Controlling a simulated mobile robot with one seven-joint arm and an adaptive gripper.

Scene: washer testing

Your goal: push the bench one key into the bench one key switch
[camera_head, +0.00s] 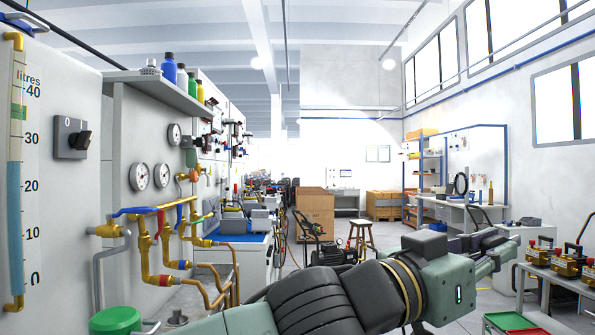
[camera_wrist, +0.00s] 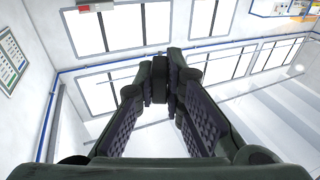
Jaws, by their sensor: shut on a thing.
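My gripper (camera_head: 508,245) is at the right of the head view, pointing right, away from the wall panels. In the wrist view my gripper (camera_wrist: 159,85) has its two padded fingers closed on a small dark piece (camera_wrist: 159,78). The piece looks black and blocky, and most of it is hidden by the fingertips. I cannot tell from its shape whether it is the bench one key. I cannot make out the bench one key switch. A grey box with a black rotary knob (camera_head: 72,138), marked 0, is on the left panel, far from my gripper.
Brass pipes (camera_head: 150,240) and gauges stand out from the left panel. A green lid (camera_head: 115,320) is at the lower left. A trolley (camera_head: 560,285) with several brass-and-black units stands at the right, close to my gripper. A wooden stool (camera_head: 362,235) stands further back.

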